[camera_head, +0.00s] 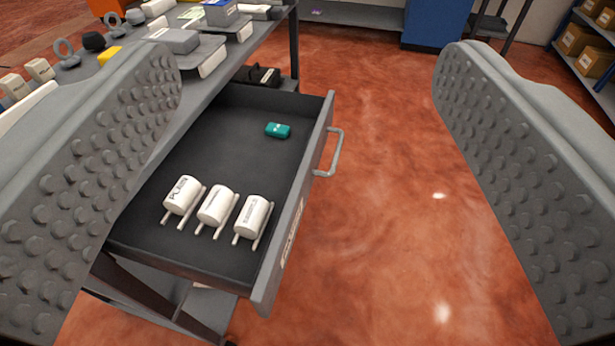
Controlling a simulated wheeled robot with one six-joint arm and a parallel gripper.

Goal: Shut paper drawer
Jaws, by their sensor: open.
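The paper drawer (230,139) stands pulled out from under the grey workbench, toward the right of the picture. Its front panel (300,200) carries a light grey handle (333,153) and a pale label. Three white paper rolls (216,206) on small stands sit in the drawer, with a small teal item (278,130) farther back. My gripper (305,150) is open, one ribbed finger at the left edge and one at the right. The fingers hold nothing. The left finger hides part of the bench and the drawer's left side.
The bench top (205,85) bears several grey devices and small parts. A black item (257,77) lies beneath it behind the drawer. A blue cabinet (437,24) and a shelf with cardboard boxes (590,50) stand at the back. The reddish floor right of the drawer is clear.

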